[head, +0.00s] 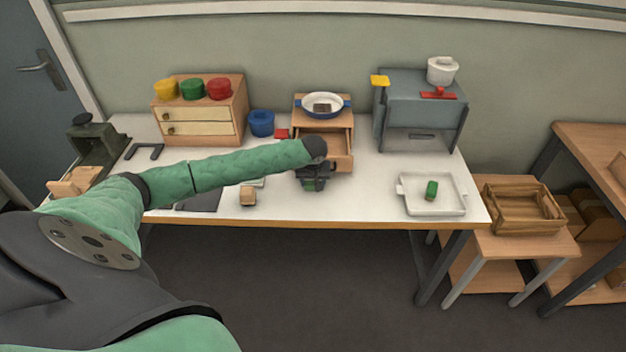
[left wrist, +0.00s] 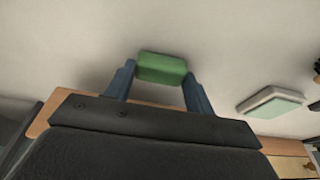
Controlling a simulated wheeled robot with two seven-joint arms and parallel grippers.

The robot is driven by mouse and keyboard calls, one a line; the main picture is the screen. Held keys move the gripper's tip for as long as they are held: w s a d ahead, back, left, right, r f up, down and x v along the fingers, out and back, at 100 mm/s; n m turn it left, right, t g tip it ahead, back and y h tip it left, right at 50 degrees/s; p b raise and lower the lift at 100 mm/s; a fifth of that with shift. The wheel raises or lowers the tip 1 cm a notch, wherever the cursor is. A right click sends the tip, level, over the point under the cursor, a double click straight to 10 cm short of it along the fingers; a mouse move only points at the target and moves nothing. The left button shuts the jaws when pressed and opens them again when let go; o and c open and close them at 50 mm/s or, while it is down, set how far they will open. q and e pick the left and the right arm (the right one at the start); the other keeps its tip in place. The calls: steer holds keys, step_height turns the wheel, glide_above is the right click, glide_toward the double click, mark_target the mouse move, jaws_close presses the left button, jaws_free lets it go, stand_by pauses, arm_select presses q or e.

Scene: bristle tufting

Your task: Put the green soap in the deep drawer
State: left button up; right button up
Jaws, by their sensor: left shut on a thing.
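The green soap (left wrist: 162,68) is a green block held between the two blue fingers of my left gripper (left wrist: 158,82) in the left wrist view. In the head view the left gripper (head: 312,183) is at the table's middle, just in front of a small wooden cabinet (head: 301,112). A little green shows at its fingertips. The cabinet has an open drawer (head: 343,164), partly hidden by my arm and gripper. I cannot tell whether the soap is lifted clear of the table. My right gripper is not in view.
A white tray (head: 412,208) holds another green block (head: 431,190) at right. A closed two-drawer chest (head: 200,114), a blue cup (head: 261,123) and a grey box (head: 425,105) stand at the back.

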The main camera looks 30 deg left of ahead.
arm_select(q)
steer(key=shift+f, duration=0.1)
steer(key=o, duration=1)
